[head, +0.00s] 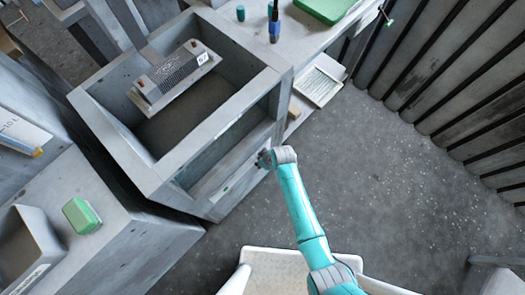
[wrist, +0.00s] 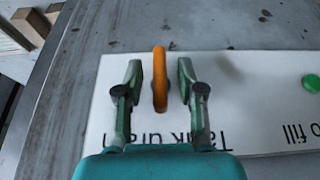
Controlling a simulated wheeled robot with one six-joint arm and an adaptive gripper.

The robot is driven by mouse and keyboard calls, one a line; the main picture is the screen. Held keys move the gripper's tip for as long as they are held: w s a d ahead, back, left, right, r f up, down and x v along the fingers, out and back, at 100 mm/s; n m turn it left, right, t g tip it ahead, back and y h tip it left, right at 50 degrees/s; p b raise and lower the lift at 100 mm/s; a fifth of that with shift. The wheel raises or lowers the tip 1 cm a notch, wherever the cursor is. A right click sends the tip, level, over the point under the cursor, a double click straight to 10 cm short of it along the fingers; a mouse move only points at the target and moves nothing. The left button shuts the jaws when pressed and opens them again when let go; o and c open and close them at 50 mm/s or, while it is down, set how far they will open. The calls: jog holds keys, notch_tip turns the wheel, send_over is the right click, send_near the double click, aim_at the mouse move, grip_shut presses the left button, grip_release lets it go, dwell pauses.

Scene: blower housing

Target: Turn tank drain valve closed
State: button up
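The tank drain valve has an orange handle (wrist: 160,80), seen nearly edge-on and running up and down in the wrist view. It stands out from a white label plate (wrist: 240,85) that carries upside-down "Tank drain" lettering. My gripper (wrist: 159,72) is open, with one finger on each side of the handle and a small gap on both sides. In the head view my gripper (head: 265,159) is at the front wall of the grey open-topped tank (head: 185,183). The handle cannot be made out there.
A green round button (wrist: 311,83) sits on the plate to the right. A grey finned unit (head: 175,75) lies across the tank. A white tray (head: 320,80) and a green block (head: 82,215) are nearby. The dark floor (head: 400,190) to the right is clear.

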grip_shut()
dwell(0.4)
jog(key=g+y, duration=0.2)
jog(key=m+g+y, duration=0.1)
jog(key=shift+w+d+g, duration=0.15)
jog(key=shift+w+g, duration=0.1)
jog(key=shift+g, duration=0.15)
jog(key=shift+f+m+g+y, duration=0.1)
jog(key=shift+m+g+y, duration=0.3)
jog(key=shift+g+y, duration=0.85)
jog(key=shift+s+f+g+y, duration=0.1)
jog(key=shift+g+y, duration=0.45)
jog(key=shift+g, duration=0.1)
grip_release()
